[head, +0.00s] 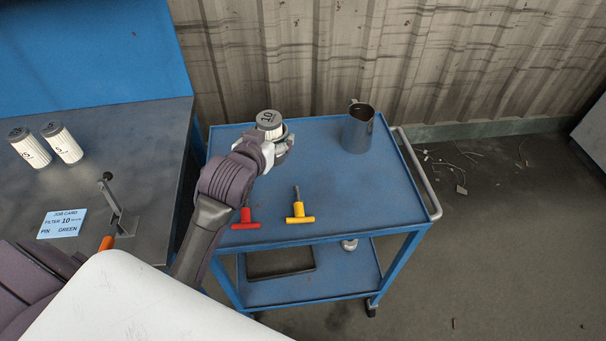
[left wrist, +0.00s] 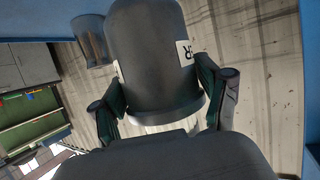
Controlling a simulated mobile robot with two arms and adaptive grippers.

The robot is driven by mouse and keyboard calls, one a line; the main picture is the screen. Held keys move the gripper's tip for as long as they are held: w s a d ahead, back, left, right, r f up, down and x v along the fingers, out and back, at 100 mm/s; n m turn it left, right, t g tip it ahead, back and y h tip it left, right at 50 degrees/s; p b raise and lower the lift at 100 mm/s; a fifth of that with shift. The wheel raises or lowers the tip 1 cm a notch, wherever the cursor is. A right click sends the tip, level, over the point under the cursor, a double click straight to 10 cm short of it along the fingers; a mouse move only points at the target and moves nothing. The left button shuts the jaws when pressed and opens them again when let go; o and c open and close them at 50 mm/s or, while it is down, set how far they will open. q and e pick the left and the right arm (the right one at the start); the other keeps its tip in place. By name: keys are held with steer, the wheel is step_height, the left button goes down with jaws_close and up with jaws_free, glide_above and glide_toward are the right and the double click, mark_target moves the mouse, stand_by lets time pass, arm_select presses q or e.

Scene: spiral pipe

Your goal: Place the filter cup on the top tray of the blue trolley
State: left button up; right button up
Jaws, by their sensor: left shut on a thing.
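My left gripper (head: 270,148) is shut on the grey filter cup (left wrist: 150,50) above the back left part of the blue trolley's top tray (head: 350,200). In the left wrist view its two fingers (left wrist: 160,95) hold the cup from both sides, and part of a white label shows. A pale ribbed filter marked 10 (head: 269,122) shows at the cup in the head view and seems to stick out of it. The gripper hides much of the cup there, and I cannot tell whether its bottom touches the tray. My right gripper is not in view.
A metal jug (head: 358,128) stands at the tray's back right. A red T-handled tool (head: 246,220) and a yellow one (head: 299,212) lie near its front. Two filters (head: 62,142) and a job card (head: 62,223) are on the left bench.

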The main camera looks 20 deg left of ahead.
arm_select(q)
steer(key=shift+w+a+f, duration=0.2)
steer(key=shift+w+a, duration=0.15)
steer(key=shift+a, duration=0.1)
steer(key=shift+w+a+f, duration=0.15)
steer(key=shift+w+a, duration=0.2)
steer(key=shift+a, duration=0.1)
steer(key=w+a+f, duration=0.2)
steer(key=f, duration=0.1)
steer(key=w+a+f, duration=0.2)
steer(key=f, duration=0.1)
steer(key=w+a+f, duration=0.3)
steer(key=shift+f+p, duration=0.15)
steer(key=shift+p, duration=0.2)
steer(key=shift+f, duration=0.4)
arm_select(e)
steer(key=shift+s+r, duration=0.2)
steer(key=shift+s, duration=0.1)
arm_select(q)
steer(key=shift+d, duration=0.1)
steer(key=o, duration=1.4)
steer(key=shift+s+f, duration=0.1)
steer(key=shift+f, duration=0.05)
steer(key=shift+c, duration=0.2)
